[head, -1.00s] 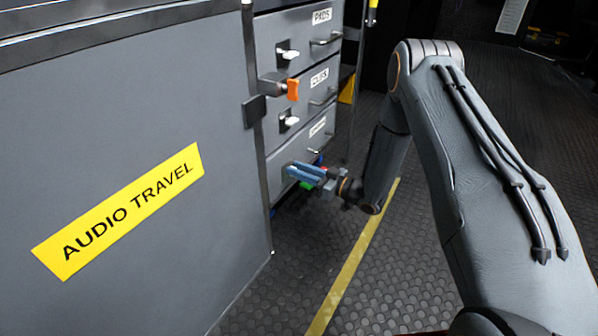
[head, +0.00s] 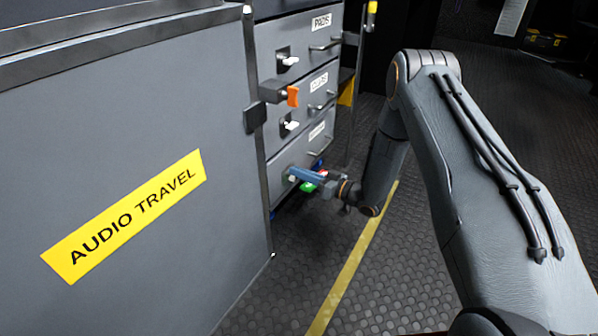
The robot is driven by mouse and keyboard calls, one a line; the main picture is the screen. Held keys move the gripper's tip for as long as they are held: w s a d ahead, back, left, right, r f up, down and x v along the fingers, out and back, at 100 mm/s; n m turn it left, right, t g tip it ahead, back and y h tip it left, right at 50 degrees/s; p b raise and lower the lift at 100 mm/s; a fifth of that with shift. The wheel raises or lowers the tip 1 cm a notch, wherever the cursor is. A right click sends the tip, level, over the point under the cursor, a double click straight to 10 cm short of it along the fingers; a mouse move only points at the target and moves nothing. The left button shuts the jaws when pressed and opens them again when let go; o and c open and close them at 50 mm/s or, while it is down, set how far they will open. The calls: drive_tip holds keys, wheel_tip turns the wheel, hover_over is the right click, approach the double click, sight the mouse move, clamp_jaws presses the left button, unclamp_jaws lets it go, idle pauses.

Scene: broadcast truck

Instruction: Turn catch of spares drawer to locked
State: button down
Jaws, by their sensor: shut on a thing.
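The bottom drawer (head: 318,148) is in the cabinet stack in the head view; its label is too small to read, so I cannot confirm it is the spares drawer. My gripper (head: 293,175) is at this drawer's front, at its left side, with blue fingers shut on its catch. The fingers hide most of the catch, so its angle cannot be told. A green patch (head: 308,187) and a bit of red show around the fingers. The two drawers above have pale catches, the upper (head: 289,61) and the middle (head: 291,125).
An orange-tipped latch (head: 292,96) sticks out from the cabinet post above my gripper. A large grey case panel with a yellow AUDIO TRAVEL label (head: 124,216) fills the left. Drawer handles protrude on the right of the fronts. The dark floor with a yellow line (head: 352,265) is clear.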

drive_tip(key=shift+w+d+f+m+p, duration=0.1)
drive_tip(key=shift+f+m+p, duration=0.3)
drive_tip(key=shift+m, duration=1.95)
drive_tip(key=shift+w+d+f+m+p, duration=0.15)
drive_tip(key=shift+f+m+p, duration=0.25)
drive_tip(key=shift+m, duration=1.9)
drive_tip(key=shift+w+d+f+m+p, duration=0.1)
drive_tip(key=shift+f+m+p, duration=0.25)
drive_tip(key=shift+m, duration=2.3)
drive_tip(key=c, duration=1.9)
unclamp_jaws()
drive_tip(key=shift+a+r, duration=0.1)
